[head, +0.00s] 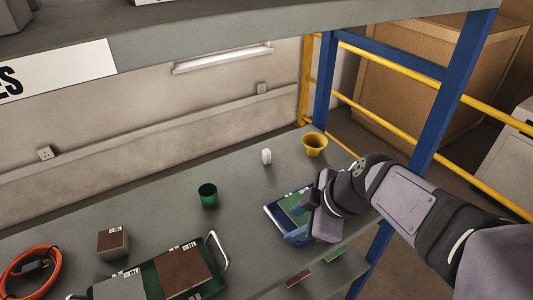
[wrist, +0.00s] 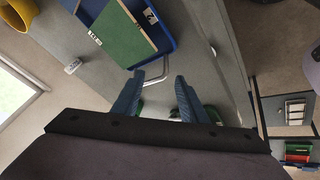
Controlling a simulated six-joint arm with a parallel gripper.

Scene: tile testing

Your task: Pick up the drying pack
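A small white upright packet (head: 266,156), which looks like the drying pack, stands on the grey shelf surface in the head view, between the green cup and the yellow cup. It also shows as a small white piece in the wrist view (wrist: 73,67), left of my fingers. My gripper (wrist: 158,82) is open, with its two blue fingers apart and nothing held between them. In the head view my gripper (head: 297,236) is over the near right part of the shelf, by the blue tray, to the right of and nearer than the packet.
A blue tray (head: 272,221) holding a green tile lies beside my gripper; its metal handle (wrist: 155,77) is near my fingertips. A yellow cup (head: 314,146) and green cup (head: 208,195) flank the packet. A green tray (head: 211,289) with tiles is left. Blue posts (head: 455,80) stand right.

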